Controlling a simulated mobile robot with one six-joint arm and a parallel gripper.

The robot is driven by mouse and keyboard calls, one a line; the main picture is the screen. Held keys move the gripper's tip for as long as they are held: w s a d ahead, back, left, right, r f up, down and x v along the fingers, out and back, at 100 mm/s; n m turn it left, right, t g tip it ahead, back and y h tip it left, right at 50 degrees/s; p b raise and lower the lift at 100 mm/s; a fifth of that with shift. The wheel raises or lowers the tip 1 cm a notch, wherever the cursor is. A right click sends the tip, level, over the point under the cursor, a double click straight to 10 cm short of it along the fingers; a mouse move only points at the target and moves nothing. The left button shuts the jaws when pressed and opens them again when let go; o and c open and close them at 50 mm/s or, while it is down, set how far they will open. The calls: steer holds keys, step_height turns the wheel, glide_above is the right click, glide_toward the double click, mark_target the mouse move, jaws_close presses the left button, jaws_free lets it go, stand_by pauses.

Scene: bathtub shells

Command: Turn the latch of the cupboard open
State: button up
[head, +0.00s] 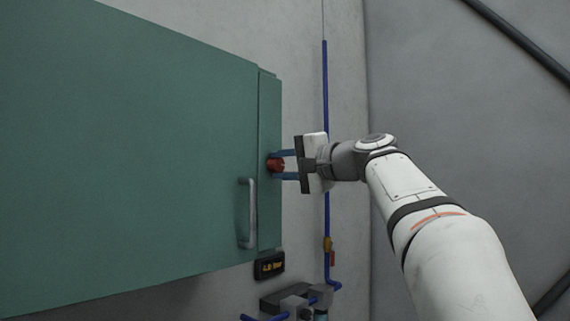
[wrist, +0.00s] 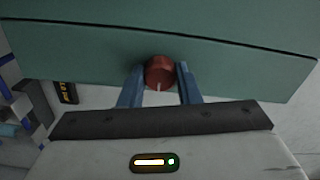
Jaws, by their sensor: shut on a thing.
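The cupboard (head: 130,150) is a green box on the wall, with its door shut and a grey bar handle (head: 247,213) near its right edge. The latch is a round red knob (head: 274,165) on the narrow green strip right of the door. In the wrist view the red knob (wrist: 159,73) shows a pale mark at its lower edge. My gripper (head: 279,165) has its blue fingers on either side of the knob and is shut on it. The fingers also show in the wrist view (wrist: 160,80). The knob's far side is hidden.
A small black display (head: 269,265) sits under the cupboard's right end. A blue pipe (head: 325,110) with a brass fitting (head: 327,243) runs down the wall behind my gripper. Grey fittings (head: 293,301) stand low below. The grey wall at right is clear apart from dark pipes.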

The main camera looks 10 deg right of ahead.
steer(key=shift+r, duration=0.1)
steer(key=o, duration=1)
steer(key=shift+d, duration=0.1)
steer(key=shift+b+v, duration=1.3)
steer(key=shift+v, duration=2.55)
